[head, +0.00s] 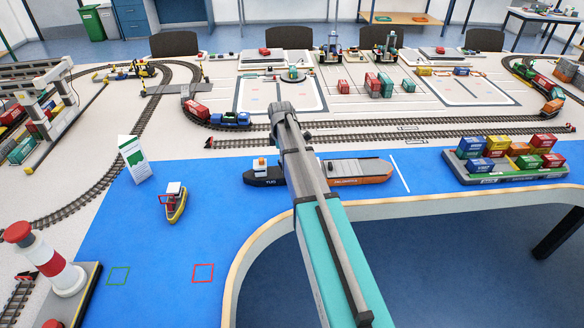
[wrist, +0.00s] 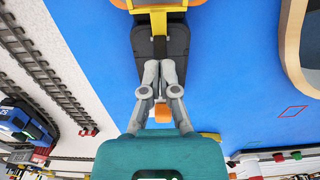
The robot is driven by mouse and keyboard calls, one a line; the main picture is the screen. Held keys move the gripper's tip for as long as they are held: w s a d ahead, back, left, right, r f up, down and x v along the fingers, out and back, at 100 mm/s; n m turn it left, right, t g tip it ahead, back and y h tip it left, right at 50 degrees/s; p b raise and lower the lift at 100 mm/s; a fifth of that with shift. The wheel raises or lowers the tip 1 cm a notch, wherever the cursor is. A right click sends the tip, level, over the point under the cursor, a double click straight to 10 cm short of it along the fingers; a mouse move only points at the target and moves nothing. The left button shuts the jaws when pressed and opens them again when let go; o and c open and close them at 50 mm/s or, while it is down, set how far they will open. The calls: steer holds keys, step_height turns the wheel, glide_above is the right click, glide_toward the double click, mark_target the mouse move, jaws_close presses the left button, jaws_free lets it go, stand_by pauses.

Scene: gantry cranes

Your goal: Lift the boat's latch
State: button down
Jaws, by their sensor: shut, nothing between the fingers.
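In the wrist view, my gripper (wrist: 162,64) is shut and empty. Its tips are over the dark deck of a boat (wrist: 143,42), close to the end of a yellow bar (wrist: 160,22) that runs up to a yellow frame. I cannot tell whether the bar is the latch, or whether the tips touch anything. An orange block (wrist: 162,110) shows between the finger links. In the head view, a dark tug (head: 262,176) lies left of a grey and orange barge (head: 362,176). My arm crosses in front of them and hides where they meet, and my gripper too.
A small yellow and red boat (head: 174,202) and a white sign (head: 136,160) stand left on the blue surface. A loaded container ship (head: 510,168) lies right. Railway tracks (head: 380,136) run behind. A lighthouse (head: 54,268) stands front left. Blue surface is clear around the red square (head: 203,273).

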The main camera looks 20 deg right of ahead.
steer(key=shift+a, duration=0.2)
steer(key=shift+w+a+f, duration=0.1)
steer(key=shift+f, duration=0.05)
steer(key=shift+w+a+f+b, duration=0.1)
steer(key=shift+a+f+b, duration=0.15)
steer(key=shift+b, duration=0.1)
steer(key=shift+a+f, duration=0.15)
steer(key=shift+a, duration=0.15)
steer(key=shift+w+a+f+b, duration=0.25)
steer(key=shift+a+f+b, duration=0.15)
steer(key=shift+a+b, duration=0.2)
steer(key=shift+w+a+f+b, duration=0.2)
steer(key=shift+a+f+b, duration=0.25)
steer(key=shift+a, duration=0.1)
steer(key=shift+r, duration=0.1)
steer(key=a+r+p, duration=0.1)
steer(key=r+p, duration=0.2)
steer(key=a+r+p, duration=0.1)
steer(key=r+p, duration=0.2)
steer(key=w+a+r+p, duration=0.1)
steer(key=r+p, duration=0.3)
stand_by(0.4)
